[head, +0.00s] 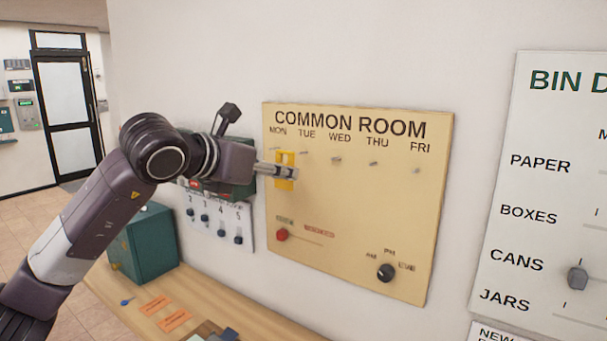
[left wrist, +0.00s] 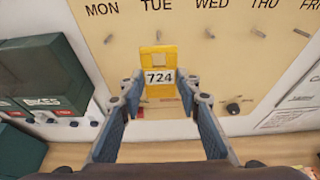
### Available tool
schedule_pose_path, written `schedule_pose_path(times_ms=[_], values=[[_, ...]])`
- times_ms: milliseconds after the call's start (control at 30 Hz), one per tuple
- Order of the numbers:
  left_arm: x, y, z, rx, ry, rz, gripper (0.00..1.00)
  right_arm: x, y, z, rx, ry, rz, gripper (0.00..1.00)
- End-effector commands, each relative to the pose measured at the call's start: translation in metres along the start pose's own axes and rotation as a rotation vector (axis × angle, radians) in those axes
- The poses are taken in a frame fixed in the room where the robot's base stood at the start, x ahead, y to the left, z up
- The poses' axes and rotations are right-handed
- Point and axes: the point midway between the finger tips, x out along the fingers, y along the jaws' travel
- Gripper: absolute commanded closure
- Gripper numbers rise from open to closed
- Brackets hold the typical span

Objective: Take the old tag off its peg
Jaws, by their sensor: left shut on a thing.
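A yellow tag (left wrist: 158,60) marked 724, with a square opening near its top, is between the fingers of my left gripper (left wrist: 160,88). In the head view the tag (head: 285,183) shows at the left part of the tan COMMON ROOM board (head: 350,210), below MON and TUE. My left gripper (head: 283,171) is shut on the tag. In the left wrist view the MON peg (left wrist: 108,38) and TUE peg (left wrist: 157,34) show bare above the tag, and it appears in front of the board, clear of them. My right gripper is not in view.
The board also has a red knob (head: 282,235) and a black dial (head: 386,273). A dark green box (head: 143,245) stands on the wooden counter (head: 250,311) below. A BIN sign (head: 540,150) hangs to the right; bare wall lies between.

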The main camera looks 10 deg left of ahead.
Motion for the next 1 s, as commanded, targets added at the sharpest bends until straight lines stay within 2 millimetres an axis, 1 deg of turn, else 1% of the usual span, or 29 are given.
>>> schedule_pose_path(times_ms=[33,300,500,867,1000], values=[[-0.004,0.000,-0.003,0.001,-0.001,0.000,0.90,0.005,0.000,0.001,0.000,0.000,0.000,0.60],[-0.024,0.000,-0.010,0.002,-0.002,0.001,0.90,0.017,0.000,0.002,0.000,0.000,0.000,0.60],[-0.034,0.000,-0.013,0.001,0.000,0.001,0.90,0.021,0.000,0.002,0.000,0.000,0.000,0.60],[-0.034,-0.001,-0.014,0.002,0.001,-0.003,0.90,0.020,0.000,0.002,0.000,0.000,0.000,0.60],[-0.024,-0.007,-0.026,0.011,0.002,-0.037,0.90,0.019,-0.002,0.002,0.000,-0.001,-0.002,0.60]])
